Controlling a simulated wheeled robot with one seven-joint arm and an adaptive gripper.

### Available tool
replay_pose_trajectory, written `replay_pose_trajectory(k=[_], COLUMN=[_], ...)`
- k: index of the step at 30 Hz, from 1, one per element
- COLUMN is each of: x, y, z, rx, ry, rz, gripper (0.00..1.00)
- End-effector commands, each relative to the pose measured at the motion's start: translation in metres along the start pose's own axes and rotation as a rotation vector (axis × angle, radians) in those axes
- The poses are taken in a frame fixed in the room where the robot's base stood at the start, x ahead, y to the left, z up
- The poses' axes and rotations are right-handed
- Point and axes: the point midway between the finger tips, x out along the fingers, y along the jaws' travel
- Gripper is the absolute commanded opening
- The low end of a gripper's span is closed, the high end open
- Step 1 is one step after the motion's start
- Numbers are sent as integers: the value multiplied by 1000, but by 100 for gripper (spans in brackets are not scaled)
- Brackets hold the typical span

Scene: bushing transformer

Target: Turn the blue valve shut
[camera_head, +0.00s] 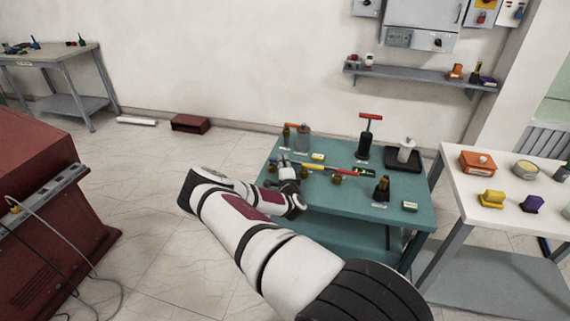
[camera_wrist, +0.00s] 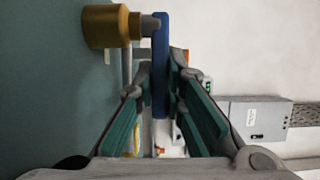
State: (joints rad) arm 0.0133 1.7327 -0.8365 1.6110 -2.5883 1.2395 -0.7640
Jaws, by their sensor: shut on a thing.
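In the wrist view the valve's blue handle (camera_wrist: 161,40) is a flat bar standing between my two fingers. Its stem joins a brass valve body (camera_wrist: 105,26) at the upper left. My gripper (camera_wrist: 161,72) is shut on the blue handle, with one teal-padded finger on each side of it. In the head view my gripper (camera_head: 278,164) is at the left part of the teal table (camera_head: 345,205), low over its top. The blue handle cannot be made out there, as my gripper and arm cover that spot.
A red and yellow tool (camera_head: 325,168) lies close right of my gripper. A black pump with a red T-handle (camera_head: 367,138) and several small bottles stand on the table. A white table (camera_head: 455,185) is at the right. A dark red cabinet (camera_head: 45,175) stands left, with open floor between.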

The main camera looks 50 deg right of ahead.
Motion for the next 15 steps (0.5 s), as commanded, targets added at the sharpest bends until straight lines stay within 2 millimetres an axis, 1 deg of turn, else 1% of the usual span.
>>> replay_pose_trajectory(k=[1,8,9,11,15], x=[-1,-1,-1,-1,0], y=[3,3,3,2,1], z=[2,2,2,1,1], rx=[-1,-1,-1,-1,-1], ry=[-4,-4,-3,-3,-2], rz=[5,5,5,4,3], gripper=[0,0,19,32,32])
